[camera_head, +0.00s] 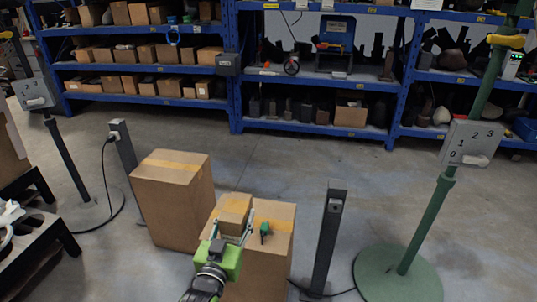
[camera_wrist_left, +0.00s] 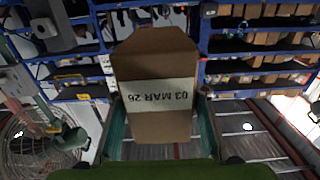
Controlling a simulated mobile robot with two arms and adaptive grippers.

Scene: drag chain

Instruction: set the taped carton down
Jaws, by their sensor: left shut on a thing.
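A small brown carton (camera_head: 235,212) with a tape band is held between the fingers of my left gripper (camera_head: 232,232). In the left wrist view the carton (camera_wrist_left: 152,68) fills the middle, with a pale band reading "03 MAR 26" upside down. The gripper's fingers (camera_wrist_left: 158,135) lie on either side of it. In the head view the carton appears over the left part of a larger box (camera_head: 278,222) with yellow tape on top. I cannot tell whether it touches that box; its underside is hidden. My right gripper is not in view.
A small green object (camera_head: 265,231) is on the larger box, right of the carton. A taller taped box (camera_head: 172,198) stands to the left. A dark post (camera_head: 328,238) and a green stand (camera_head: 428,215) are to the right. Blue shelves (camera_head: 235,100) line the back, with open floor before them.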

